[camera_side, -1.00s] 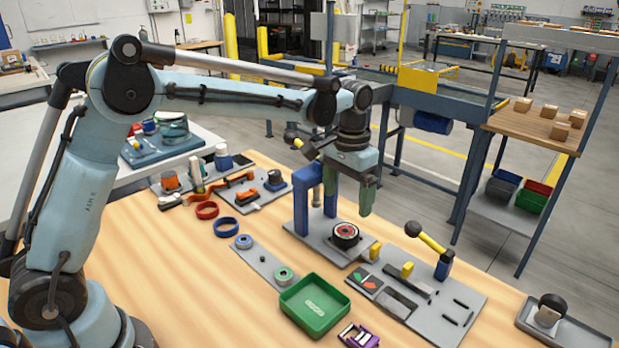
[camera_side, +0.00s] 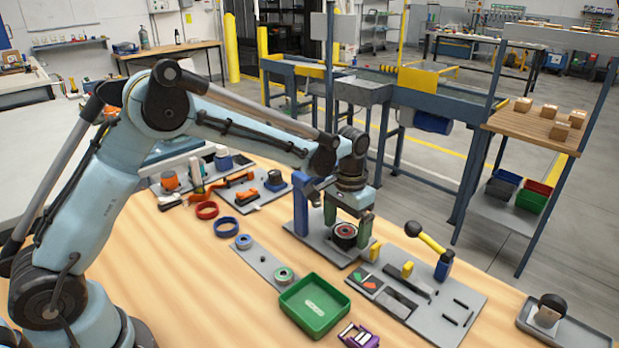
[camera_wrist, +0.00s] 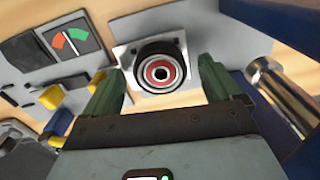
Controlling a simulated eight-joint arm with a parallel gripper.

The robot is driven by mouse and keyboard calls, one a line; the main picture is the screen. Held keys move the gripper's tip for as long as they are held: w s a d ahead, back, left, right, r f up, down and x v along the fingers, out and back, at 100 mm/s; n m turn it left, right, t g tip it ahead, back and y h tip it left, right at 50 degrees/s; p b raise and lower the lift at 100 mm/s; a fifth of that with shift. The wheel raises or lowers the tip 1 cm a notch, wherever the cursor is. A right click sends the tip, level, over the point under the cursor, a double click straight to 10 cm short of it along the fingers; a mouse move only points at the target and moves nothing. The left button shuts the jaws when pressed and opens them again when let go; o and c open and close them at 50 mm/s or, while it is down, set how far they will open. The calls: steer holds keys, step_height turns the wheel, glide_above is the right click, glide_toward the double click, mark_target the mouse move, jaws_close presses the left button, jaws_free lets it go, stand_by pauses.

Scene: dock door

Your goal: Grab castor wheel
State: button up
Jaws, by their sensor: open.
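In the wrist view the wheel (camera_wrist: 160,72) shows on a pale square plate. My gripper (camera_side: 348,222) is over it, pointing down, with its green fingers apart on either side. In the wrist view my gripper (camera_wrist: 156,75) is open, with the wheel between the fingers. I cannot tell whether either finger touches it.
The blue post (camera_side: 301,205) stands close to my gripper's left. A plate with a yellow-handled lever (camera_side: 430,242) lies to the right, a green tray (camera_side: 314,306) in front. A wheel with a pale bracket (camera_side: 548,312) sits on a tray at far right.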

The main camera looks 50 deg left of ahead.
steer(key=c, duration=1.2)
steer(key=shift+r, duration=0.15)
